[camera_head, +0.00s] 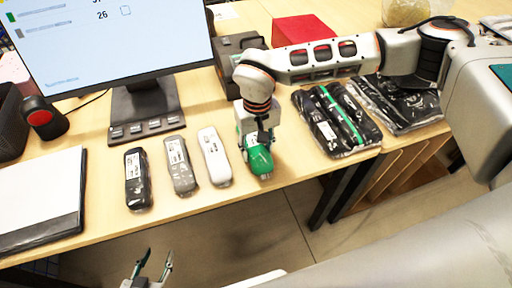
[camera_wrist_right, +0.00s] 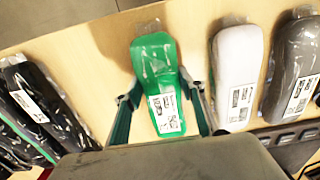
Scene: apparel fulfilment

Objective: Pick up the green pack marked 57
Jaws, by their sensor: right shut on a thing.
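The green pack (camera_head: 260,162) lies at the right end of a row of packs near the table's front edge. In the right wrist view the green pack (camera_wrist_right: 155,62) has a white label, whose number I cannot read. My right gripper (camera_head: 258,140) comes down over it from above. In the wrist view my right gripper (camera_wrist_right: 163,100) has a finger on each side of the pack and is shut on it. The pack seems to be still at table level. My left gripper (camera_head: 153,265) is open and empty, low in front of the table.
A white pack (camera_head: 214,158), a grey pack (camera_head: 181,166) and a black pack (camera_head: 137,180) lie left of the green one. Bagged dark garments (camera_head: 335,118) lie to the right. A monitor (camera_head: 110,40), a red box (camera_head: 303,30) and a clipboard (camera_head: 40,200) also stand or lie on the table (camera_head: 200,200).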

